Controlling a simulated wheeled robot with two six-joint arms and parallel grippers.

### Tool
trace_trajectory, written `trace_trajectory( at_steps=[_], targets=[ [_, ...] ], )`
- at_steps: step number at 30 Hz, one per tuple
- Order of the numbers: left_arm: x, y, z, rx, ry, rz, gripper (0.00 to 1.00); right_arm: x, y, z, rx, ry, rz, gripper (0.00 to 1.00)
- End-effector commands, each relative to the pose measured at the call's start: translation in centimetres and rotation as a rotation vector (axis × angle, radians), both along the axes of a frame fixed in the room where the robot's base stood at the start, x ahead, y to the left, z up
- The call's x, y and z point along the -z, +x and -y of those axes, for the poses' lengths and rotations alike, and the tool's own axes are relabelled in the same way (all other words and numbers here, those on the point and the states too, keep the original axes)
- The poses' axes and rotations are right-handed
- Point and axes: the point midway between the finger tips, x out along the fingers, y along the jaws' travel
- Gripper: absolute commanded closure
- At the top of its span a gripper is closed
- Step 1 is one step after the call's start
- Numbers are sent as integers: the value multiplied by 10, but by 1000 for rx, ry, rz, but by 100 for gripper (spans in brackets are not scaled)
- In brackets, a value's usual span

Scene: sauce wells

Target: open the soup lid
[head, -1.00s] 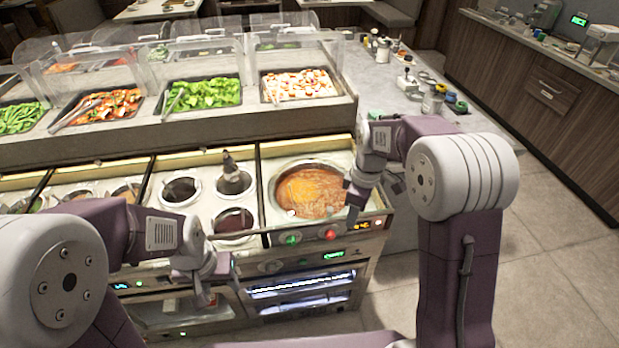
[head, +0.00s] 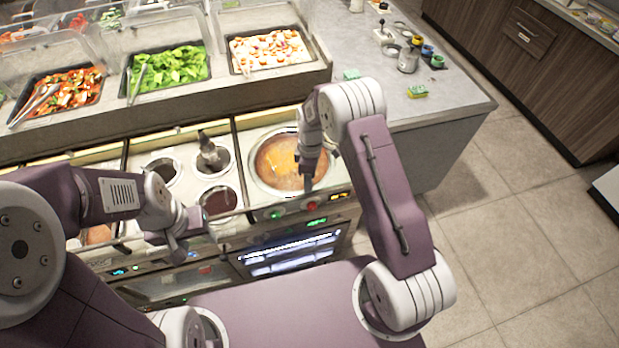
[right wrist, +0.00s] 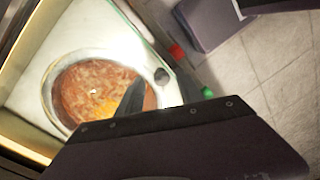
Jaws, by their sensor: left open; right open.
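The round soup well (head: 252,177), with orange-red soup (head: 275,161) in view, sits in the counter's right section. The soup also shows in the right wrist view (right wrist: 90,88). I cannot tell whether a clear lid covers it. My right gripper (head: 308,181) is open at the well's right front edge, partly hiding the soup. In the right wrist view, its dark fingers (right wrist: 161,92) reach over the rim, with a small dark round piece (right wrist: 162,75) near them; I cannot tell whether this is a lid knob. My left gripper (head: 180,250) is open and empty, in front of the counter.
A red button (head: 312,205) and a green button (head: 275,214) are on the front panel. Dark sauce wells (head: 218,200) lie left of the soup. Food trays with clear guards stand behind. Open floor (head: 530,240) lies to the right.

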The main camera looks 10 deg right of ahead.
Motion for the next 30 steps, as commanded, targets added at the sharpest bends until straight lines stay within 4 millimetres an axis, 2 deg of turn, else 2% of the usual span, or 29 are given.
trace_trajectory(
  at_steps=[4, 10, 11, 15, 16, 30],
  targets=[
    [-3, 0, 0, 0, 0, 0, 50, 9, -1, -1, 0, 0, 1, 56],
    [-2, 0, 0, 0, 0, 0, 50, 11, -1, 0, 0, 0, 1, 56],
    [-2, 0, 0, 0, 0, 0, 50, 10, -1, 0, 0, 0, 1, 59],
    [-2, 0, 0, 0, 0, 0, 50, 10, -1, 0, 0, 0, 1, 98],
    [-2, 0, 0, 0, 0, 0, 50, 10, -1, 0, 0, 0, 1, 100],
    [-3, 0, 0, 0, 0, 0, 50, 9, 0, 0, 0, 0, 2, 100]
  ],
)
